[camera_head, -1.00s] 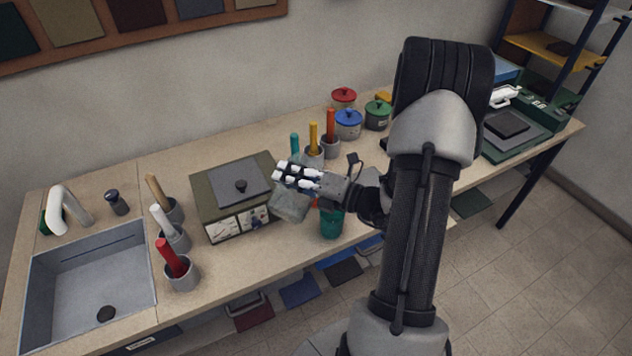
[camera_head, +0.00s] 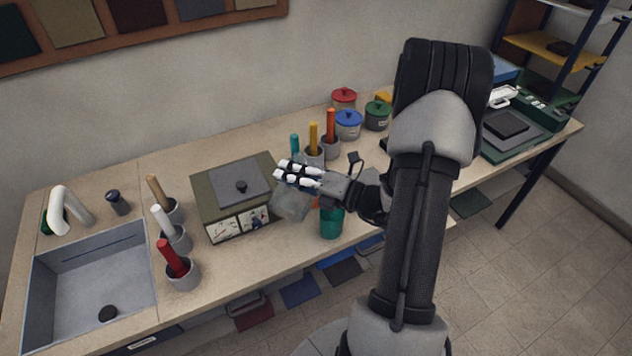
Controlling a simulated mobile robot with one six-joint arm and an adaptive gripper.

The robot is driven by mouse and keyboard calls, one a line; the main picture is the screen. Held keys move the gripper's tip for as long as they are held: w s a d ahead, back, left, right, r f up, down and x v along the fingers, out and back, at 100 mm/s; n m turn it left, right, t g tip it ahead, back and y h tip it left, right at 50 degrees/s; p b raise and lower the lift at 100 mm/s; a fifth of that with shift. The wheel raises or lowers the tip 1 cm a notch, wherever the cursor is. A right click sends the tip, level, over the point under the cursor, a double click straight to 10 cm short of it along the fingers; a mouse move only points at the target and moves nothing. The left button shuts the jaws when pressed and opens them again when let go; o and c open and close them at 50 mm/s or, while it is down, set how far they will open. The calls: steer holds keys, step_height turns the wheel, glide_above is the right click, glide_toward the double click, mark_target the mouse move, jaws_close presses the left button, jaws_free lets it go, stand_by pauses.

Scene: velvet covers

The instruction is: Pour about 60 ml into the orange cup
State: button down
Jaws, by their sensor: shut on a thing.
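My gripper (camera_head: 284,173) is shut on a translucent greyish container (camera_head: 291,204) and holds it above the bench, just right of the olive box. The container looks tilted; its contents cannot be made out. A small orange patch (camera_head: 316,203), perhaps the orange cup, shows just right of the container and below my gripper. Most of it is hidden by the gripper, the container and a teal cup. The teal cup (camera_head: 331,223) stands near the front edge of the bench. I cannot tell whether any liquid is leaving the container.
An olive box (camera_head: 215,231) with a grey lid stands close left of the container. Grey pots with coloured sticks (camera_head: 314,156) stand behind my gripper; more (camera_head: 183,275) stand by the sink (camera_head: 60,318). Lidded pots (camera_head: 348,125) stand at the back.

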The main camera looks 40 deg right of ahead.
mark_target(280, 205)
steer(key=shift+w+d+r+p, duration=0.15)
steer(key=shift+d+r+p, duration=0.15)
steer(key=shift+p, duration=0.2)
stand_by(0.3)
steer(key=shift+d+r+m+p, duration=0.15)
steer(key=shift+m+p, duration=0.25)
steer(key=shift+p, duration=0.1)
stand_by(0.4)
steer(key=a+f+b, duration=0.1)
steer(key=b, duration=0.1)
steer(key=a+f+n+b, duration=0.1)
steer(key=b, duration=0.1)
steer(key=shift+s+f, duration=0.1)
steer(key=shift+s, duration=0.3)
steer(key=a+n+b, duration=0.1)
steer(key=s+a+n, duration=0.1)
steer(key=a+f+n+b, duration=0.1)
steer(key=shift+s+a+f+n+b, duration=0.1)
steer(key=shift+s+a+n+b, duration=0.15)
steer(key=shift+n+b, duration=0.1)
steer(key=shift+f+n+b, duration=0.25)
steer(key=shift+f+b, duration=0.05)
steer(key=shift+b, duration=0.05)
steer(key=shift+r, duration=0.15)
steer(key=shift+s+a+f+n+b, duration=0.1)
steer(key=shift+a+f+n+b, duration=0.1)
steer(key=shift+f+n+b, duration=0.25)
steer(key=shift+f, duration=0.1)
